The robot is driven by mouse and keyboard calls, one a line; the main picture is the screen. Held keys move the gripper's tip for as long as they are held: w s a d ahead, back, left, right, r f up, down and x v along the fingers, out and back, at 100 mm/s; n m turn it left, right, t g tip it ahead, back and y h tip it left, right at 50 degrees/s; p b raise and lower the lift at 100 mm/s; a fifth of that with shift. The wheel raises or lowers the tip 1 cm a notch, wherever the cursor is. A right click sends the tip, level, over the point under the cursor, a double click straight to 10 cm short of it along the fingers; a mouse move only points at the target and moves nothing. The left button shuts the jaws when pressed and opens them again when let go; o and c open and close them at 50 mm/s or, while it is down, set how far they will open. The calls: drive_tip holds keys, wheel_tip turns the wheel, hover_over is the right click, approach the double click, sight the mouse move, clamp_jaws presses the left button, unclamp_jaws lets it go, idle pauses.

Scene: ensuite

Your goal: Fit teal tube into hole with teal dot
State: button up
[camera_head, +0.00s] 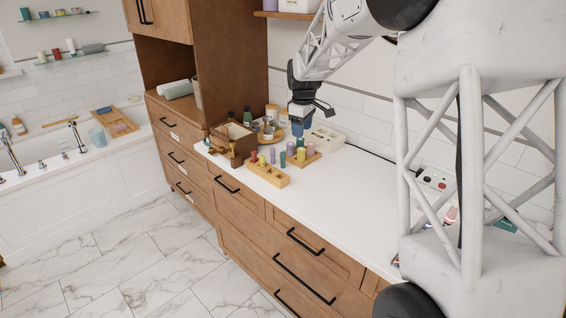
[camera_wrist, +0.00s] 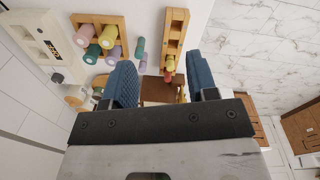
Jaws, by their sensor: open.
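My gripper (camera_head: 298,127) is open above the back of the white counter; its two blue fingers (camera_wrist: 162,80) stand apart with nothing held. A wooden block (camera_wrist: 175,25) with a row of holes lies along the counter; it also shows in the head view (camera_head: 277,178). Red and yellow tubes stand at one end; holes at the other look empty. A teal tube (camera_wrist: 140,46) stands apart between this block and a square wooden rack (camera_wrist: 125,22). I cannot make out any teal dot.
A purple tube (camera_head: 272,156) stands near the block. A wooden box (camera_head: 232,142) is left of my gripper, with jars and bottles behind. A pale box (camera_head: 325,138) stands by the wall.

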sight(283, 153)
drive_tip(key=w+a+f+n, duration=0.1)
drive_tip(key=w+a+f, duration=0.1)
drive_tip(key=w+f, duration=0.2)
drive_tip(key=w+a+f+n, duration=0.1)
drive_tip(key=w+a+f, duration=0.1)
drive_tip(key=w+f, duration=0.2)
drive_tip(key=w+a+f+n, duration=0.1)
drive_tip(key=w+a+f, duration=0.1)
drive_tip(key=w, duration=0.3)
drive_tip(key=shift+w+f+n+g, duration=0.1)
drive_tip(key=shift+f+n+g, duration=0.25)
drive_tip(key=shift+f, duration=0.55)
drive_tip(key=shift+f, duration=1.25)
drive_tip(key=shift+f, duration=0.1)
drive_tip(key=shift+f, duration=2.5)
clamp_jaws()
drive_tip(key=shift+r, duration=0.15)
